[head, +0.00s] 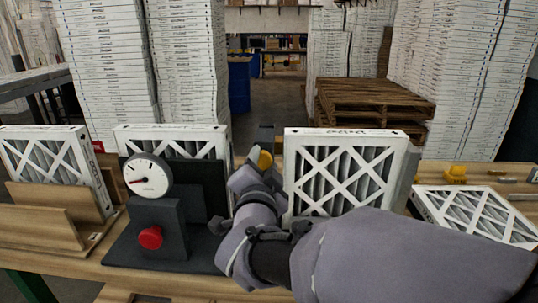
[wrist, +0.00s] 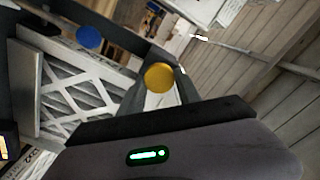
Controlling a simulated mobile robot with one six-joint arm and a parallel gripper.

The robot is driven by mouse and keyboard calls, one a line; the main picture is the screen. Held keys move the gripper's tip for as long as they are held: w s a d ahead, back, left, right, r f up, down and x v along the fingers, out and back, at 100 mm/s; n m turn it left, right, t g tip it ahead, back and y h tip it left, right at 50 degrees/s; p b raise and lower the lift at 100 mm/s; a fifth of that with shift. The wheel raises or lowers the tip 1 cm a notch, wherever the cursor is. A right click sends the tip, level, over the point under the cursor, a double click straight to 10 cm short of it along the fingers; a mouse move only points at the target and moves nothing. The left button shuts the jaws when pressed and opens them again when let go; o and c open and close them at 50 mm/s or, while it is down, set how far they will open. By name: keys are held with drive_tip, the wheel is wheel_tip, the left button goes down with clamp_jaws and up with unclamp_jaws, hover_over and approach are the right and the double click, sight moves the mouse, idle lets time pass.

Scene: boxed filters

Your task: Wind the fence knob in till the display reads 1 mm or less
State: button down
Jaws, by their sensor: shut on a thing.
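A yellow knob (wrist: 159,77) sits between the fingers of my gripper (wrist: 160,88) in the wrist view, and the gripper is shut on it. In the head view the yellow knob (head: 265,160) shows just past my gripper (head: 258,168), behind the dark stand. A blue knob (wrist: 88,37) is apart from it at upper left in the wrist view. A black display (wrist: 3,148) with amber marks is cut off at the left edge, so I cannot read it. A round dial (head: 147,176) with a red needle pointing left stands on the dark stand.
A red knob (head: 150,237) is on the front of the dark stand (head: 172,215). A white-framed filter (head: 342,175) stands right of my gripper, and another filter (head: 478,212) lies at far right. Wooden slots (head: 50,228) hold a filter at left.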

drive_tip(key=shift+m, duration=1.1)
drive_tip(key=c, duration=0.9)
unclamp_jaws()
drive_tip(key=s, duration=1.7)
drive_tip(key=shift+s+a, duration=0.15)
drive_tip(key=shift+a, duration=0.15)
